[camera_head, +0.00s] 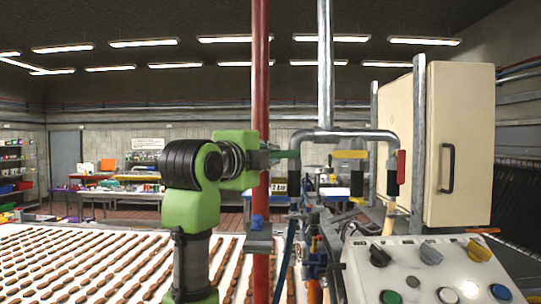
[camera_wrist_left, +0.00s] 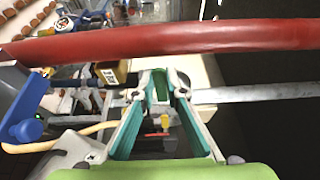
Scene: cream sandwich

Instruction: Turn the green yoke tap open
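The green yoke tap (camera_head: 286,154) has a green lever that lies about level at the left end of the grey metal yoke pipe (camera_head: 340,134). My left gripper (camera_head: 268,158) is at the lever's left side in the head view, by the red upright pipe. In the left wrist view, my left gripper (camera_wrist_left: 164,88) has its teal-padded fingers apart, and the green lever (camera_wrist_left: 159,84) shows between their tips. I cannot tell whether a finger touches it. The yellow tap (camera_head: 350,154) and red tap (camera_head: 401,164) are farther right. My right gripper is not in view.
A red upright pipe (camera_head: 261,80) stands close to my left gripper and crosses the left wrist view (camera_wrist_left: 200,38). A control panel (camera_head: 430,270) with knobs is at the lower right. A cream cabinet (camera_head: 460,130) stands behind it. A biscuit-covered belt (camera_head: 90,265) lies at left.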

